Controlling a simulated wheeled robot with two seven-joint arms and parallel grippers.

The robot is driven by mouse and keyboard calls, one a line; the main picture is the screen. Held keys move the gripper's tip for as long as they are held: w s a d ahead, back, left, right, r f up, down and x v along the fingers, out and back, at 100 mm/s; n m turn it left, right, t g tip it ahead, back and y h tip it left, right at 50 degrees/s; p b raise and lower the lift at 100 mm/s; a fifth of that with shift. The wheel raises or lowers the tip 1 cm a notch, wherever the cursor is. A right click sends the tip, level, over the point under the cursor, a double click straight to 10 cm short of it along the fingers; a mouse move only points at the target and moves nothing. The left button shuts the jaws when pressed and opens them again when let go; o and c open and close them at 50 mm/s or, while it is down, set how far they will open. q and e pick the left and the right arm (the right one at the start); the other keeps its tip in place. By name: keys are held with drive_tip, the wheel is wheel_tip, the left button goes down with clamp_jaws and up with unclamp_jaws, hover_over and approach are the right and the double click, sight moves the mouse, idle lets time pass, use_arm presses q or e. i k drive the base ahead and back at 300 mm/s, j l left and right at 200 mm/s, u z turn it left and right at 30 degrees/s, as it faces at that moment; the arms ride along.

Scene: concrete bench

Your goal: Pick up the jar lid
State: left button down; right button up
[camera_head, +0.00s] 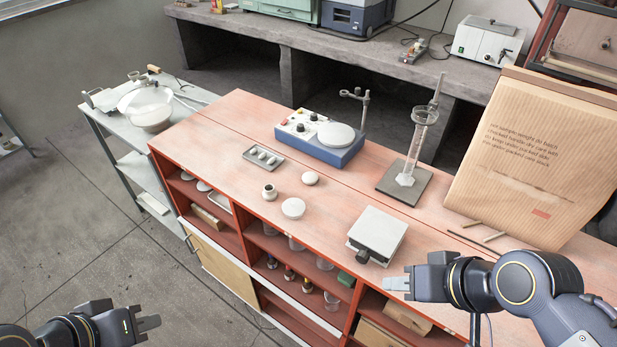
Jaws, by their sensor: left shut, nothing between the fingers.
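Two pale round pieces lie on the red-topped bench: a flat white disc (293,208) and a smaller cream round piece (310,178) behind it. Either could be the jar lid; I cannot tell which. A small open-mouthed jar (269,192) stands upright just left of them. My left gripper (148,323) is shut and empty at the lower left, over the floor in front of the bench and well away from the round pieces. My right gripper (396,279) is at the bench's front right, apart from them; its finger gap is not clear.
A grey square plate device (377,236) stands between the round pieces and my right gripper. Behind are a small tray (263,158), a blue instrument (325,146) and a glass cylinder on a stand (415,150). A paper sack (535,160) stands at right.

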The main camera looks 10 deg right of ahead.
sight(310, 179)
drive_tip(key=i+j, duration=0.35)
drive_tip(key=i+j+z, duration=0.1)
drive_tip(key=i+j, duration=0.2)
drive_tip(key=j, duration=0.15)
drive_tip(key=i+j, duration=0.35)
drive_tip(key=j+z, duration=0.05)
